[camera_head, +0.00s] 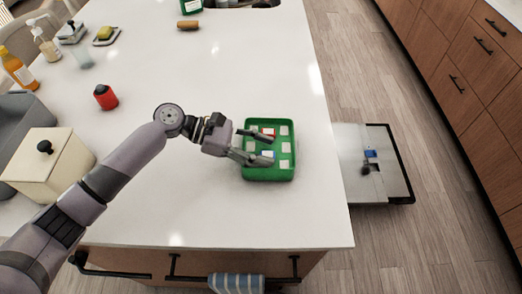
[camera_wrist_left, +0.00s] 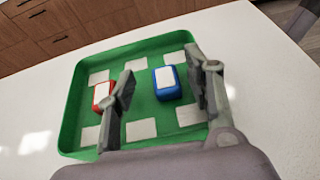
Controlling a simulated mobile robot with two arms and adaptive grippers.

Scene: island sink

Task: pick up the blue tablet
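The blue tablet (camera_wrist_left: 167,83) is a small rounded block with a white top. It lies in a shallow green tray (camera_wrist_left: 72,110) with several pale square patches on its floor. A red tablet (camera_wrist_left: 103,96) with a white top lies to its left in the wrist view. My left gripper (camera_head: 270,149) is open above the tray, and its fingers (camera_wrist_left: 160,64) stand on either side of the blue tablet with gaps showing. In the head view the blue tablet (camera_head: 268,153) is partly covered by a finger.
The tray lies near the right edge of the white island top. A cream box with a black knob (camera_head: 48,160), a red container (camera_head: 105,97) and bottles (camera_head: 19,68) stand to the left. Wooden drawers (camera_head: 465,70) are across the floor.

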